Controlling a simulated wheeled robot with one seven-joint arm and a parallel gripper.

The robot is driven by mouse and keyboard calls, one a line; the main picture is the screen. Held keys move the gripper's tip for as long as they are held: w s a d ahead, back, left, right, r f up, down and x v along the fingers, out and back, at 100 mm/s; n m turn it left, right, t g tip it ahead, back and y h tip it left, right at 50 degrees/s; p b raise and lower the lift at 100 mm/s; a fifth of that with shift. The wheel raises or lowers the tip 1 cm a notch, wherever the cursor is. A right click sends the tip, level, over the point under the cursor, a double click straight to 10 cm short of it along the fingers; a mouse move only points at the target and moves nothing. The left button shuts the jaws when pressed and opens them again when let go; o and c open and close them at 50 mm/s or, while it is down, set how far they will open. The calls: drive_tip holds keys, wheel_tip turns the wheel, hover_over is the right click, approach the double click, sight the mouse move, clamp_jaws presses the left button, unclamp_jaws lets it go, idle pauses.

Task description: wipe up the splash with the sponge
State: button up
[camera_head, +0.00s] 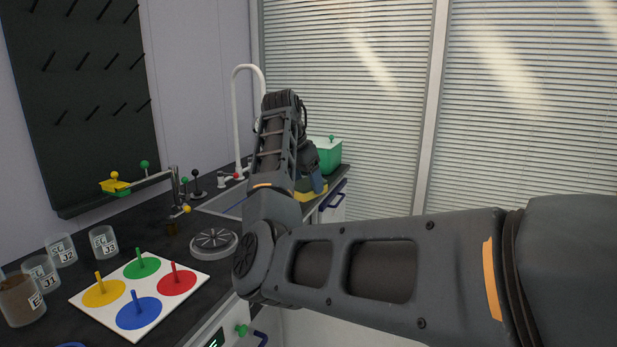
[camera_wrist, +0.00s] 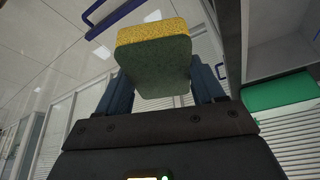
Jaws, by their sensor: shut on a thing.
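The sponge (camera_wrist: 153,58), yellow on one face and green on the other, is between the two blue-grey fingers of my gripper (camera_wrist: 163,82) in the wrist view. My gripper is shut on it. In the head view my gripper (camera_head: 317,184) is beyond my arm, close to the counter's front edge by the sink, with a yellow part of the sponge (camera_head: 310,194) showing below it. I see no splash in either view; my arm hides part of the counter.
A white tap (camera_head: 237,120) and a green box (camera_head: 328,155) stand at the counter's far end. A board with coloured discs (camera_head: 140,291), labelled beakers (camera_head: 60,250) and a round grey device (camera_head: 214,243) occupy the near counter. Blue handles (camera_head: 333,201) stick out in front.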

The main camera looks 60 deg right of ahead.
drive_tip(key=shift+s+a+f+n, duration=0.15)
drive_tip(key=shift+a+f+n, duration=0.15)
drive_tip(key=shift+a+f, duration=0.3)
drive_tip(key=s+a+f+n+t+y, duration=0.1)
drive_tip(key=a+f+n+t, duration=0.1)
drive_tip(key=a+f+n, duration=0.5)
drive_tip(key=s+a+f+n+t+y, duration=0.1)
drive_tip(key=a+f+n, duration=0.5)
drive_tip(key=a+f, duration=0.9)
drive_tip(key=s+a+f+n+t+y, duration=0.1)
drive_tip(key=a+f+n, duration=0.6)
drive_tip(key=a, duration=1.6)
wheel_tip(320, 180, down, 4)
drive_tip(key=shift+a+f+n+t+y, duration=0.2)
drive_tip(key=shift+n+t+y, duration=0.1)
drive_tip(key=shift+t+y, duration=0.4)
drive_tip(key=shift+w, duration=0.1)
